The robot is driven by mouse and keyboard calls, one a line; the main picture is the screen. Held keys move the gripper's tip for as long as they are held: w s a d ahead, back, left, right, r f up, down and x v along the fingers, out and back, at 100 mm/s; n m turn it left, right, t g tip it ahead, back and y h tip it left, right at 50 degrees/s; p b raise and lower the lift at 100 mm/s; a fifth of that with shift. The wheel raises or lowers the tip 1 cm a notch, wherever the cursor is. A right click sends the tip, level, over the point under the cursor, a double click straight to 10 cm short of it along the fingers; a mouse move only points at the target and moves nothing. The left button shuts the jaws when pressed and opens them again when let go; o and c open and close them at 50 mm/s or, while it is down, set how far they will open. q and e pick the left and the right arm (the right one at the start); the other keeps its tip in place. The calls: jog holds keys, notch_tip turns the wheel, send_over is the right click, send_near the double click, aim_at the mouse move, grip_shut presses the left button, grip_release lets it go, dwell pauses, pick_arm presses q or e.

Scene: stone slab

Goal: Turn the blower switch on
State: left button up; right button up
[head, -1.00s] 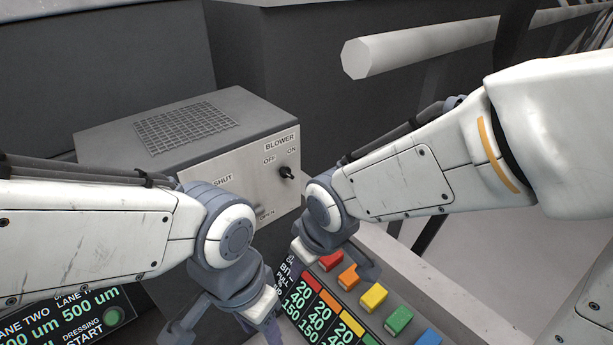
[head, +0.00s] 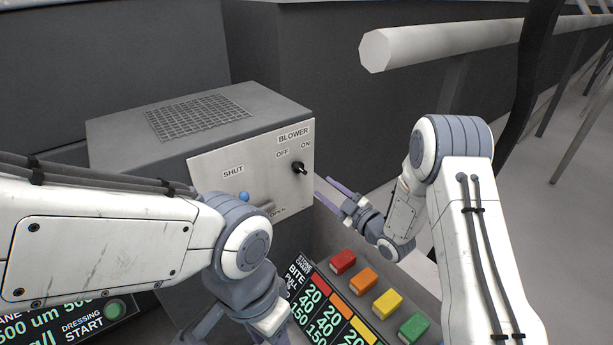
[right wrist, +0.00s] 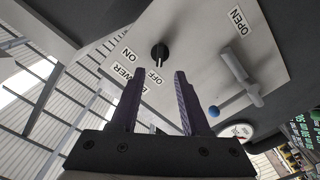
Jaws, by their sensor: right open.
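The blower switch (head: 299,168) is a small black knob on the pale front panel of a grey box, under the BLOWER, OFF and ON labels. In the right wrist view the knob (right wrist: 159,52) sits ahead of the fingers, and its pale pointer line lies toward the OFF label. My right gripper (head: 330,193) is open and empty, just right of the panel and below the knob's height; its two fingers (right wrist: 156,100) stand apart in the wrist view. My left gripper (head: 240,326) hangs low at the bottom edge, its fingertips cut off.
A lever with a blue ball (head: 244,197) sits on the same panel by the SHUT label. A console with coloured buttons (head: 362,279) lies below. A thick white bar (head: 470,42) crosses the upper right. My left forearm covers the box's lower left.

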aim_at(304, 172)
jog(key=p+x, duration=0.1)
jog(key=x, duration=0.8)
jog(key=shift+w+a, duration=0.1)
jog(key=shift+a, duration=0.1)
grip_shut()
